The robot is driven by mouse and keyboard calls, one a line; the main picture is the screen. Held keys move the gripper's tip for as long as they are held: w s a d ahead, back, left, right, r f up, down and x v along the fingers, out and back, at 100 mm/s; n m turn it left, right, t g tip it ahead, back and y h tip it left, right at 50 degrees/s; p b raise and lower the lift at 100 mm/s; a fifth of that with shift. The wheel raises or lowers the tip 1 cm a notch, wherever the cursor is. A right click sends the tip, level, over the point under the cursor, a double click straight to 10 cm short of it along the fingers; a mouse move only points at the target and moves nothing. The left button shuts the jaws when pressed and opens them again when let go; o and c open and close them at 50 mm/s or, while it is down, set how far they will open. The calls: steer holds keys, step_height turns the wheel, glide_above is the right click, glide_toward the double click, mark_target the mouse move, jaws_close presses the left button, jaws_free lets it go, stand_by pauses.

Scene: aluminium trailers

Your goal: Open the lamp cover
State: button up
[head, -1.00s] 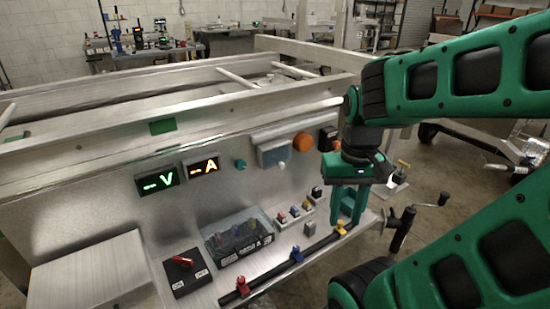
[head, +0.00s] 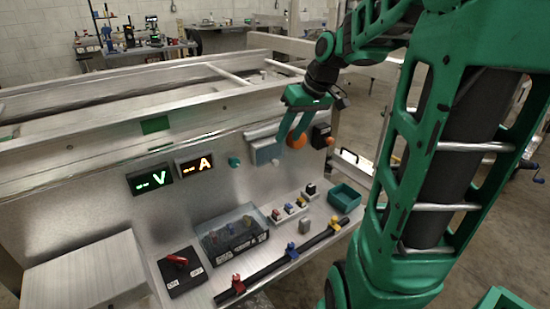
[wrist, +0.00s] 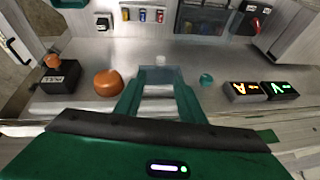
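The lamp cover appears to be the grey-blue translucent box (head: 264,152) on the upright metal panel, left of an orange dome. In the wrist view the box (wrist: 160,75) lies between my fingertips, with a small white knob (wrist: 160,60) at its far edge. My gripper (head: 284,142) reaches down to the panel at this box. In the wrist view its two green fingers (wrist: 160,82) are spread apart, one on each side of the box. I cannot tell whether they touch it. The fingers hide part of the box in the head view.
The orange dome (head: 297,140) and a black box with an orange knob (head: 321,135) are close on the right. A teal knob (head: 234,161) and lit V (head: 150,178) and A (head: 194,168) displays are left. Below are small switches (head: 290,207), a clear-lidded box (head: 232,235) and a teal tray (head: 345,197).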

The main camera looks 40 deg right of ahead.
mark_target(275, 160)
steer(key=x, duration=1)
steer(key=shift+w+a+f, duration=0.15)
steer(key=shift+f, duration=0.2)
jaws_close()
